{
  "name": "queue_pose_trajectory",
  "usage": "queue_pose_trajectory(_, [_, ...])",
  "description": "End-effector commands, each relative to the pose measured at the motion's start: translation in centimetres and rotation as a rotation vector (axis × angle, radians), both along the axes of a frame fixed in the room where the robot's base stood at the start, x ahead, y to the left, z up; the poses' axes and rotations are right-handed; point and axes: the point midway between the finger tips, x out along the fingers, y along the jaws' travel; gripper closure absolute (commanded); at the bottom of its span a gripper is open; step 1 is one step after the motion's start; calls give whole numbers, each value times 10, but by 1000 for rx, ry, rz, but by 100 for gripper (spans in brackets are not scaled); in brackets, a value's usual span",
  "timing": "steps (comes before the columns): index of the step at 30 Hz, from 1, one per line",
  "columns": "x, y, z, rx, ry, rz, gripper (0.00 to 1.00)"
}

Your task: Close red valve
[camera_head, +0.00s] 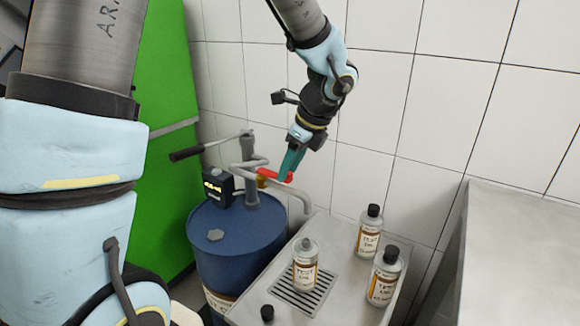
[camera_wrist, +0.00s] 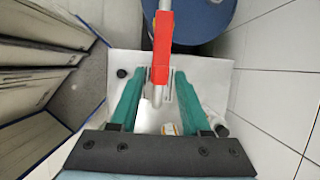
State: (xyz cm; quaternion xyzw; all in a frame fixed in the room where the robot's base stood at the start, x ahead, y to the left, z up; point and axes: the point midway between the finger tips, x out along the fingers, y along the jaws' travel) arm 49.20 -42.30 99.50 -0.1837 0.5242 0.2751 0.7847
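The red valve handle (camera_head: 268,173) sits on the grey pipe above the blue drum, by a brass-coloured valve body (camera_head: 262,182). In the wrist view the red handle (camera_wrist: 161,50) runs down the picture, roughly in line with the pipe under it. My gripper (camera_head: 287,174) is at the handle's right end, pointing down. In the wrist view my gripper (camera_wrist: 160,76) is open, with one teal finger on each side of the handle's end. Gaps show between the handle and both fingers. In the head view the fingers hide part of the handle.
The blue drum (camera_head: 235,240) carries a hand pump with a long lever (camera_head: 205,146) and a dark display box (camera_head: 217,187). Bottles (camera_head: 306,268), (camera_head: 369,232), (camera_head: 384,277) and a black cap (camera_head: 267,312) stand on the metal bench (camera_head: 340,300). A tiled wall (camera_head: 375,110) is close behind.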

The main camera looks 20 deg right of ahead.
Motion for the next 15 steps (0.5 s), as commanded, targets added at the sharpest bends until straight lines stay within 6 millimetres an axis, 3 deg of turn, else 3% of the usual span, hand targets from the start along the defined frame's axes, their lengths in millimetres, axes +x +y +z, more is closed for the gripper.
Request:
queue_pose_trajectory(1, [0,0,0,0,0,0,60])
queue_pose_trajectory(12, [0,0,0,0,0,0,100])
queue_pose_trajectory(15, [0,0,0,0,0,0,100])
